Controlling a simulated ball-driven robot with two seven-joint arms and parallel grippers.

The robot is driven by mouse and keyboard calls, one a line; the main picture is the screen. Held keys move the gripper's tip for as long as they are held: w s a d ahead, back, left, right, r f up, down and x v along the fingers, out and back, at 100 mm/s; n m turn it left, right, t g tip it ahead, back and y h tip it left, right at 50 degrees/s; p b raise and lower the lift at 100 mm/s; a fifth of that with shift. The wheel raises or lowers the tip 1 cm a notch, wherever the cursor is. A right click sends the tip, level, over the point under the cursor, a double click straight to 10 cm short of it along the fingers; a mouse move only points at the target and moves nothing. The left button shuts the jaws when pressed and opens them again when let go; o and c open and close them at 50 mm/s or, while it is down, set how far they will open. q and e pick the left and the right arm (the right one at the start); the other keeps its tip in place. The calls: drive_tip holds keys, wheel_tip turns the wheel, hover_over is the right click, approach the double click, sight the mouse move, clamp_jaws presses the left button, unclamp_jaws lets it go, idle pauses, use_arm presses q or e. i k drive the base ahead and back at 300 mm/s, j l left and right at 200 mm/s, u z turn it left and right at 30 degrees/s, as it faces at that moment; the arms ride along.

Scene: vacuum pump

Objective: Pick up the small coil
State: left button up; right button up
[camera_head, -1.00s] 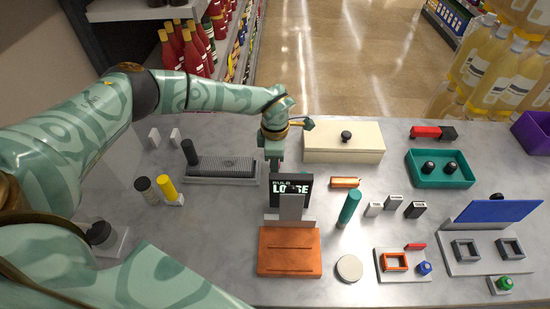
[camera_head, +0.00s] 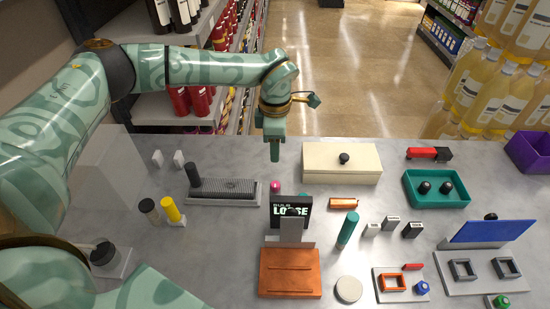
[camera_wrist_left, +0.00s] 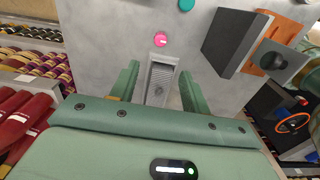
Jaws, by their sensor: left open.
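A small copper-coloured piece (camera_head: 343,203) lies on the grey table, right of the dark sign, in the head view. It may be the small coil, but I cannot tell its windings at this size. My left gripper (camera_head: 274,157) hangs over the table's far part, left of the cream box and well away from the copper piece. The copper piece is not clear there. My right gripper is out of view.
The dark sign (camera_head: 290,210) stands above an orange base (camera_head: 289,280). A teal cylinder (camera_head: 347,230) is beside the copper piece. The cream box (camera_head: 325,162) stands behind it. A teal tray (camera_head: 436,200) is at right.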

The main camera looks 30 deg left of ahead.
sight(235, 188)
drive_tip(key=k+l, duration=0.25)
drive_tip(key=l, duration=0.15)
drive_tip(key=k+l, duration=0.25)
drive_tip(key=l, duration=0.2)
drive_tip(key=k+l, duration=0.25)
drive_tip(key=l, duration=0.15)
drive_tip(key=k+l, duration=0.25)
drive_tip(key=l, duration=0.2)
